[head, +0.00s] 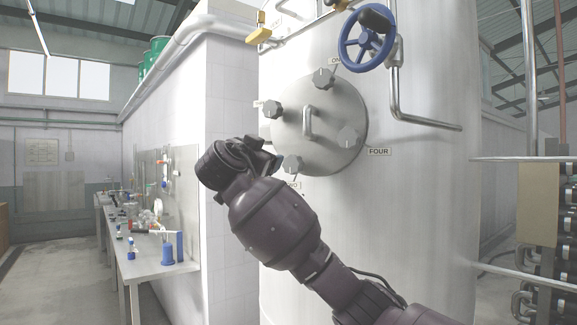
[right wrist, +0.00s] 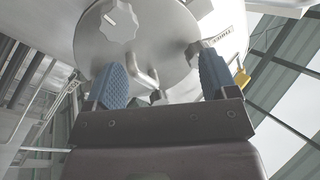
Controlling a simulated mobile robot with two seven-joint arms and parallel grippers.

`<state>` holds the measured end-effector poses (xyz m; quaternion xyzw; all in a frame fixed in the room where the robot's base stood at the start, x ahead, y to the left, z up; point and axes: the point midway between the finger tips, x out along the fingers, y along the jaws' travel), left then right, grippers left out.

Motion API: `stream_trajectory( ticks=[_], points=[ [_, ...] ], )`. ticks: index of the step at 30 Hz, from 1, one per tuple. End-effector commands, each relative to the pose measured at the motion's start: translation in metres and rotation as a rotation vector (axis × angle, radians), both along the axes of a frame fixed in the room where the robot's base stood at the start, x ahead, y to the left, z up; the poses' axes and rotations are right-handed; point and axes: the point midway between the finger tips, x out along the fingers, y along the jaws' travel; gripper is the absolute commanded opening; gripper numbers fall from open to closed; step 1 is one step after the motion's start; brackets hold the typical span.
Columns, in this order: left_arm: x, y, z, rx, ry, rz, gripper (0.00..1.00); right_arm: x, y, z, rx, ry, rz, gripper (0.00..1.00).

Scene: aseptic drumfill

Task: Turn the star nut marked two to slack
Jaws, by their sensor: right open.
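The round steel door (head: 325,125) on the tank carries grey star nuts around a bar handle (head: 308,122). One nut sits at the top (head: 323,79), one at the left (head: 272,109), one at the bottom (head: 292,164) and one at the right (head: 348,137). The right one is beside the FOUR label (head: 379,151); the left and lower labels are too small or covered to read surely. My right gripper (right wrist: 162,82) is open and empty, in front of the door's lower left. In the right wrist view a nut (right wrist: 119,22) shows beyond the blue fingers. My left gripper is out of view.
A blue handwheel (head: 366,40) and a bent pipe (head: 395,95) stand out above and right of the door. A yellow fitting (head: 258,35) is at the upper left. A bench (head: 160,262) with lab items stands along the left wall.

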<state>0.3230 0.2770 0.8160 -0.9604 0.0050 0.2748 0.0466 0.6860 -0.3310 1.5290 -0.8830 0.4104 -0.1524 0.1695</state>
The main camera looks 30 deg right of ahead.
Motion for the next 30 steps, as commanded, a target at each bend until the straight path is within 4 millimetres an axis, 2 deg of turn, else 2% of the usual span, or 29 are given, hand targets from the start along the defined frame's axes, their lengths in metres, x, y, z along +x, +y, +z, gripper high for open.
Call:
stream_trajectory(
  ticks=[3,6,12,17,30],
  points=[
    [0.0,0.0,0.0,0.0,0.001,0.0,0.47,-0.011,-0.013,-0.013,0.156,-0.09,-0.102,0.79],
    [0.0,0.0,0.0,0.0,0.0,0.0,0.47,-0.018,-0.017,-0.02,0.245,-0.158,-0.147,0.79],
    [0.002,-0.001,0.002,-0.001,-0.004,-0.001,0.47,-0.019,-0.021,-0.022,0.299,-0.216,-0.156,0.79],
    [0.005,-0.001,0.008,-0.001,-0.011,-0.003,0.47,-0.012,-0.035,-0.021,0.297,-0.217,-0.157,0.79],
    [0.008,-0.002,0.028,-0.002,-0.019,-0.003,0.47,0.022,-0.096,-0.021,0.296,-0.214,-0.154,0.79]
  ],
)
